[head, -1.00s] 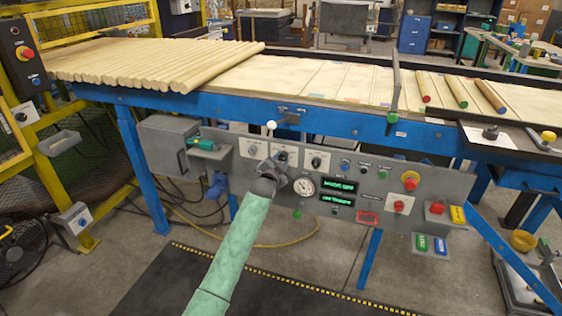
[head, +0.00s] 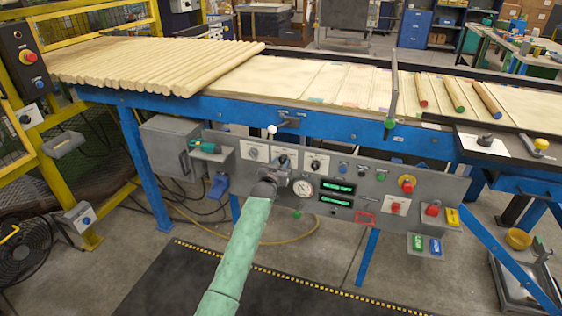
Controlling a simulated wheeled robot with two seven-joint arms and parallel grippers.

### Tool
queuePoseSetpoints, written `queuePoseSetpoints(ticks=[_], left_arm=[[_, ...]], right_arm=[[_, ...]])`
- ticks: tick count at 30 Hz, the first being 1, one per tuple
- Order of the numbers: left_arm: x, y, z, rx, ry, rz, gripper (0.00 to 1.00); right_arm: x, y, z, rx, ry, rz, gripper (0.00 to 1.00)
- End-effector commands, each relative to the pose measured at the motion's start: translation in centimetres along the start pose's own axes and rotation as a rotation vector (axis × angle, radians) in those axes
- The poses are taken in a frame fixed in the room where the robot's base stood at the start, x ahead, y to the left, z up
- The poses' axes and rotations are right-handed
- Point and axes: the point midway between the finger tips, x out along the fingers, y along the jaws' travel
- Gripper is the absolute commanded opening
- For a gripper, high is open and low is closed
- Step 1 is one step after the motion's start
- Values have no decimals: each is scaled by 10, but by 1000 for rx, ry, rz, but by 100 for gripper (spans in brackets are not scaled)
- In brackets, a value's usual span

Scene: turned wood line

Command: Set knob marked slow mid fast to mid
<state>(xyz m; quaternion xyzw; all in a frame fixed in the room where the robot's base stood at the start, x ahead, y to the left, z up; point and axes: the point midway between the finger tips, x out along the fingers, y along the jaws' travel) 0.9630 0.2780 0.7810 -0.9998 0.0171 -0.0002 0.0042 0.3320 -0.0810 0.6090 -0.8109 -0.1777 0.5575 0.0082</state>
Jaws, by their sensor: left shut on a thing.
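The control panel (head: 345,195) hangs below the front of the blue-framed line. Three knobs on pale plates sit along its upper left: a left knob (head: 253,153), a middle knob (head: 284,159) and a right knob (head: 316,163). Their markings are too small to read, so I cannot tell which is marked slow mid fast or where it points. My left gripper (head: 281,171) reaches up from below and is shut on the middle knob. Its fingers hide the lower part of that knob and its plate. My right gripper is not in view.
A white-tipped lever (head: 271,130) rises above the panel. A green-handled tool (head: 203,146) lies on a shelf at left. Dowels (head: 160,70) lie above.

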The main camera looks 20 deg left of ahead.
Motion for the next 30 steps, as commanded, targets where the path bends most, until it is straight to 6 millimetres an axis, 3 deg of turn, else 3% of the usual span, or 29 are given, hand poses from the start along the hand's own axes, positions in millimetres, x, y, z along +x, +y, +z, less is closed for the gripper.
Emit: queuePoseSetpoints(ticks=[12, 29, 30], left_arm=[[0, 0, 2, -201, -3, 0, 9], [0, 0, 2, -233, -3, 0, 9], [0, 0, 2, -233, -3, 0, 34]], right_arm=[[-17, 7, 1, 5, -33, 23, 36], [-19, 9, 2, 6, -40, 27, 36], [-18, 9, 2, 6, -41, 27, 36]])
